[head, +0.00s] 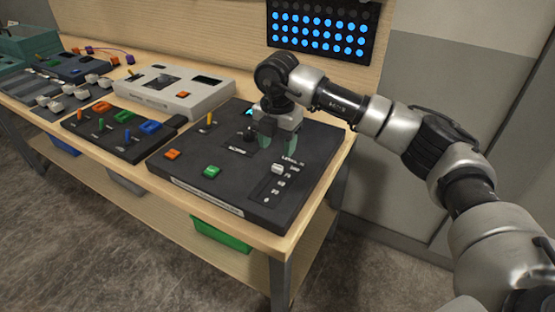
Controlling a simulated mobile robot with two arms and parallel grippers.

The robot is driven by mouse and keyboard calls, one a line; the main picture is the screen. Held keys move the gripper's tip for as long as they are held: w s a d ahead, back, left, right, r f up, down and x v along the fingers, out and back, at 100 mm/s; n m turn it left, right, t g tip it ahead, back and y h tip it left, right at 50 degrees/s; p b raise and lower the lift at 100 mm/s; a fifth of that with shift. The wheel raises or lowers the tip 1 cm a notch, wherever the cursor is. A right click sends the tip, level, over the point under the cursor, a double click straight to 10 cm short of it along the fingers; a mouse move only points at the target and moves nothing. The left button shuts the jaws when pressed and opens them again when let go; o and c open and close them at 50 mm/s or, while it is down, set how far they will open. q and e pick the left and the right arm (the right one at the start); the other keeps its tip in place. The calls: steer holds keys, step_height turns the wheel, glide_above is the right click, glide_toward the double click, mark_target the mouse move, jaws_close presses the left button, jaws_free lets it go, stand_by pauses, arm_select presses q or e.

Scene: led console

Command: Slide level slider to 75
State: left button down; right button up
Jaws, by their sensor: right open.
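The level slider has a white knob (278,169) on the black console (213,190). The knob sits near the upper end of its slot, around the 75 to 100 marks of the printed scale; the exact value is too small to tell. My right gripper (264,144) is open and empty. It points down just above the console, behind and slightly left of the knob, apart from it as far as I can tell. An LED panel (320,32) on the back board shows several lit blue rows under a dark top row. My left gripper is not in view.
On the same console are an orange button (172,155), a green button (211,171), a yellow lever (210,119) and a dark knob (250,134). A grey console (172,93) and a switch console (118,131) stand to the left. The table's front right corner is bare.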

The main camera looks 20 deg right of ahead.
mark_target(278, 167)
steer(key=shift+r, duration=2.3)
